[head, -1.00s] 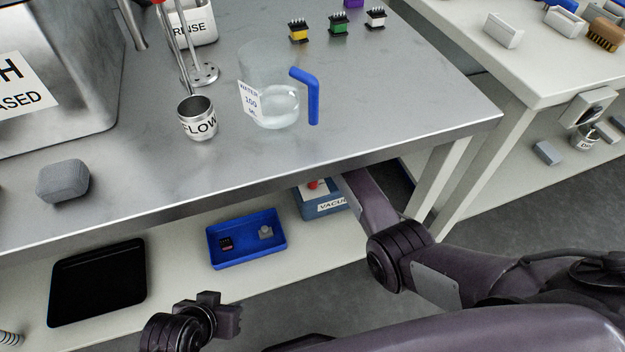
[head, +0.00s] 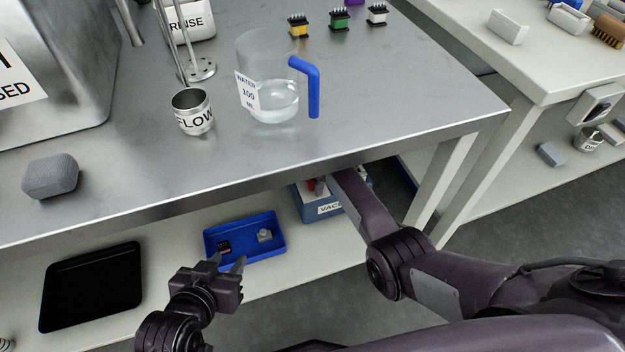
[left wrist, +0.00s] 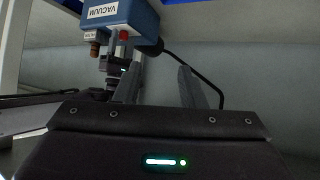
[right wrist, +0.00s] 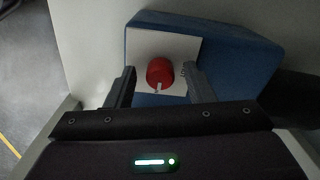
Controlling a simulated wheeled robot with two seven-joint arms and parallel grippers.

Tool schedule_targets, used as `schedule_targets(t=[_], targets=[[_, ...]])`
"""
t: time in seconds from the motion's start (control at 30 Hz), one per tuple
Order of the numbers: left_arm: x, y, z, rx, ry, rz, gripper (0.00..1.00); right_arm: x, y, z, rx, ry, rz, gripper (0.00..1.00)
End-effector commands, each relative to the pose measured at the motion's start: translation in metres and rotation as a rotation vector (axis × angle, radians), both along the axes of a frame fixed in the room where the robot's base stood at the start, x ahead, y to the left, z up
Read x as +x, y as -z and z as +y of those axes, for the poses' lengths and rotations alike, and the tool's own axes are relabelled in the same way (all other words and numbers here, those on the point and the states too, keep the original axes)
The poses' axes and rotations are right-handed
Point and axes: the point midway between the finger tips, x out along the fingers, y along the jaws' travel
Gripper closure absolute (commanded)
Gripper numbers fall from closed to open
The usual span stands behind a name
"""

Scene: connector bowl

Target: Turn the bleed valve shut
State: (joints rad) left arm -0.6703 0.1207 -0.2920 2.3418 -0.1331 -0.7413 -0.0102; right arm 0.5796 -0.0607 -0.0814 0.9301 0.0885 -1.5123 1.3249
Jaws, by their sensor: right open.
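The blue vacuum box (head: 318,207) stands on the lower shelf, partly behind my right arm. Its red knob (right wrist: 160,73), seemingly the bleed valve, sits on a white plate (right wrist: 190,48) and has a pale pointer mark. My right gripper (right wrist: 160,84) is open, with one finger on each side of the knob; I cannot tell whether they touch it. In the head view its fingers are mostly hidden under the table edge. My left gripper (head: 228,263) is open and empty in front of the blue tray. The left wrist view also shows the box (left wrist: 125,12) and knob (left wrist: 123,35).
The blue tray (head: 212,255) holds small parts on the shelf beside a black tray (head: 55,310).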

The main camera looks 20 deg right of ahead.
Motion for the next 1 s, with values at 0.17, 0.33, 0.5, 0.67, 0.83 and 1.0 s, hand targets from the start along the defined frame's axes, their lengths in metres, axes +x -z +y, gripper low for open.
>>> schedule_targets(t=[0.17, 0.33, 0.5, 0.67, 0.83, 1.0], targets=[[0.0, 0.0, 0.0, 0.0, 0.0, 0.001, 0.64, 0.0, 0.0, 0.0, 0.0, 0.0, 0.0, 0.66], [0.0, 0.0, 0.0, 0.0, 0.0, 0.001, 0.64, 0.0, 0.0, 0.0, 0.0, 0.0, 0.0, 0.88], [0.0, 0.0, 0.0, 0.001, 0.0, 0.002, 0.64, 0.0, 0.0, 0.0, 0.0, -0.001, 0.0, 0.96], [-0.007, 0.007, 0.002, 0.02, 0.004, 0.046, 0.64, 0.0, -0.001, 0.0, 0.0, -0.015, 0.001, 0.96], [-0.036, 0.036, 0.009, 0.082, 0.018, 0.206, 0.64, 0.0, -0.001, 0.0, -0.001, -0.052, 0.001, 0.96], [-0.064, 0.055, 0.02, 0.15, 0.027, 0.363, 0.64, 0.0, -0.002, -0.001, -0.002, -0.115, 0.003, 0.96]])
